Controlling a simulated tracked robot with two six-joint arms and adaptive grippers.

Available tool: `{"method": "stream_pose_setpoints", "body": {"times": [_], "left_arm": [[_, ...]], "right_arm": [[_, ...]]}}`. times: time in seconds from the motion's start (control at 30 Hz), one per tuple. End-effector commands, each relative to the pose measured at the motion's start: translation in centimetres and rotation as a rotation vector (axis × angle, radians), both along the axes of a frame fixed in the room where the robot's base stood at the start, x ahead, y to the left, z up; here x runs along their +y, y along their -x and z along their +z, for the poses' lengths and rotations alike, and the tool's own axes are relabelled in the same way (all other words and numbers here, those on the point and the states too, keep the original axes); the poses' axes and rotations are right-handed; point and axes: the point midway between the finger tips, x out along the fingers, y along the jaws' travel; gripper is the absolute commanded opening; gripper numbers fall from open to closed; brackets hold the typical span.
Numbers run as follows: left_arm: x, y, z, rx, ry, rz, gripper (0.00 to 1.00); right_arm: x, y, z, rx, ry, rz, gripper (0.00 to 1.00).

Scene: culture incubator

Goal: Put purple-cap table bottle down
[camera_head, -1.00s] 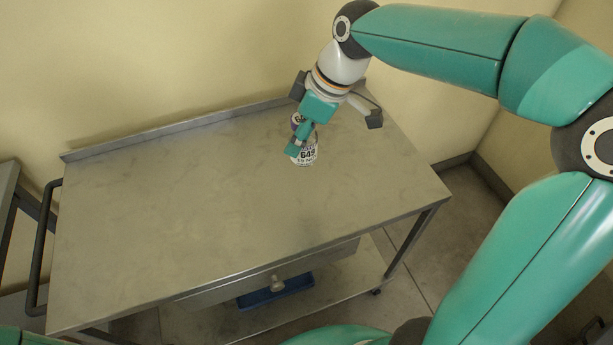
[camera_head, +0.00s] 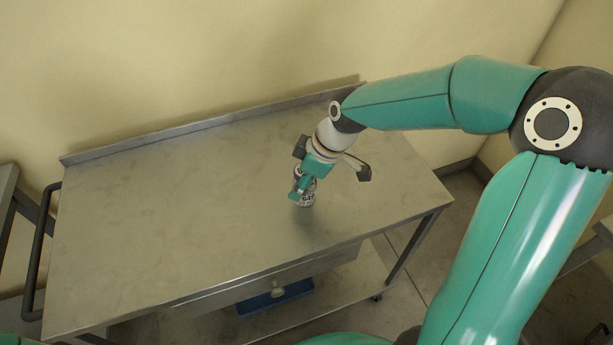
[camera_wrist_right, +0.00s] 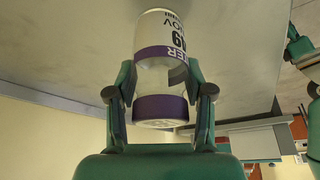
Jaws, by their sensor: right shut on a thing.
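The purple-cap bottle (camera_head: 307,199) is held by my right gripper (camera_head: 301,186) over the front right part of the steel table (camera_head: 180,210). In the right wrist view the bottle (camera_wrist_right: 158,60) has a white label with dark print and purple bands, and my right gripper's fingers (camera_wrist_right: 160,100) close on it from both sides. The bottle looks roughly upright in the head view. I cannot tell whether its base touches the tabletop. My left gripper is not in view.
The tabletop is otherwise bare, with wide free room left of the bottle. A raised lip (camera_head: 200,125) runs along the back edge by the wall. Below are a drawer (camera_head: 270,279) and a blue tray (camera_head: 275,299) on the lower shelf. A dark handle (camera_head: 38,250) is at the left end.

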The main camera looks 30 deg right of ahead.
Motion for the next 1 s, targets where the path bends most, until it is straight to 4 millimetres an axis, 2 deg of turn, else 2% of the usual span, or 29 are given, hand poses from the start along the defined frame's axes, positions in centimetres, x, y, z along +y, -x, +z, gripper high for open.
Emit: {"method": "stream_pose_setpoints", "body": {"times": [0.17,0.2,0.33,0.77,0.87,1.0], "left_arm": [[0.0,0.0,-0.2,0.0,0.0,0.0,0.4],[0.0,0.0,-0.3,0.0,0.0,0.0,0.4],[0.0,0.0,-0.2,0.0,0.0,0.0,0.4],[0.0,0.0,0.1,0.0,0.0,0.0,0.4],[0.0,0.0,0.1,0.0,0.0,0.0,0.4],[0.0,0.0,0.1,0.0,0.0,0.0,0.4]], "right_arm": [[0.0,0.0,-0.2,-0.001,0.001,0.0,0.14],[0.0,0.0,-0.2,0.0,0.0,0.0,0.53],[0.0,0.0,-0.1,0.0,0.0,0.0,0.75],[-0.1,0.1,0.4,-0.002,0.0,-0.002,0.77],[-0.4,0.3,1.3,-0.003,0.0,-0.002,0.77],[-1.1,1.0,3.7,-0.006,0.001,-0.003,0.77]]}}
